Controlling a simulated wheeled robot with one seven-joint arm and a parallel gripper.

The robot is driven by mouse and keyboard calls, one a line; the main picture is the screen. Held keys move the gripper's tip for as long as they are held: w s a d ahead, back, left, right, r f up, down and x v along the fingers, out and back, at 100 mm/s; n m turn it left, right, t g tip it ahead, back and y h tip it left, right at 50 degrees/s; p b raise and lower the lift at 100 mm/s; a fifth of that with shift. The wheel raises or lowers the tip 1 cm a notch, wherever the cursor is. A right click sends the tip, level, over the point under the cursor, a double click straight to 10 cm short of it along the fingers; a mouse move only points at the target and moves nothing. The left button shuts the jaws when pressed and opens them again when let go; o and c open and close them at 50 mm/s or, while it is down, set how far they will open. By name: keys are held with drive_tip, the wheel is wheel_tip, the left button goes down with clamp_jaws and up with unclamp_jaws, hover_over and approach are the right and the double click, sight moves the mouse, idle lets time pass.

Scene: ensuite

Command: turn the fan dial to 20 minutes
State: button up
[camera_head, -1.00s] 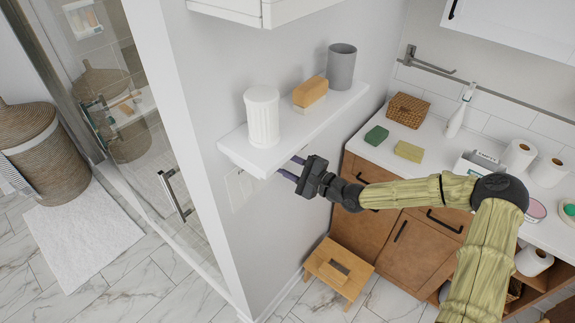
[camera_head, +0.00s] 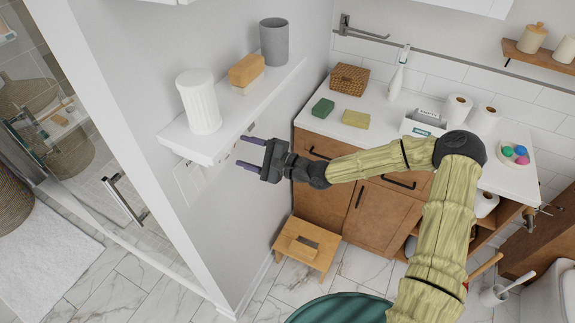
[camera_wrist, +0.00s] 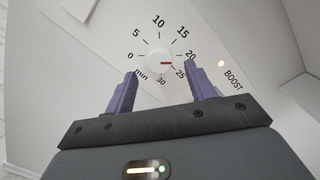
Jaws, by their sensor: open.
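The fan dial (camera_wrist: 157,55) is a round white knob on a pale panel, seen in the wrist view. Its scale runs from 0 to 30 min. The red mark on the knob points right, between 20 and 25, seemingly closer to 25. My gripper (camera_wrist: 165,80) is open, its two purple fingers apart below and either side of the knob; I cannot tell how far they are from it. In the head view my gripper (camera_head: 244,151) is beside the wall under the shelf, near a pale wall panel (camera_head: 188,180). The knob is not clear there.
A white shelf (camera_head: 225,128) juts out just above my gripper, bearing a ribbed white cup (camera_head: 198,101), a wooden-looking block (camera_head: 246,73) and a grey cup (camera_head: 274,42). The counter (camera_head: 385,118) is to the right. A wooden stool (camera_head: 307,246) stands on the floor below.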

drive_tip(key=b+v, duration=0.3)
drive_tip(key=v, duration=1.1)
drive_tip(key=s+d+f+n+g+h, duration=0.1)
drive_tip(key=s+d+f+n+h, duration=0.15)
drive_tip(key=f+h, duration=0.3)
drive_tip(key=s+d+f+n+g+h, duration=0.2)
drive_tip(key=d+f+n+h, duration=0.1)
drive_tip(key=f+h, duration=0.25)
drive_tip(key=s+d+r+n+h, duration=0.5)
drive_tip(key=s+d+r+h, duration=0.1)
drive_tip(key=s+d+r, duration=0.4)
drive_tip(key=shift+s+d+r, duration=0.3)
drive_tip(key=shift+d+r, duration=0.2)
drive_tip(key=shift+d, duration=0.15)
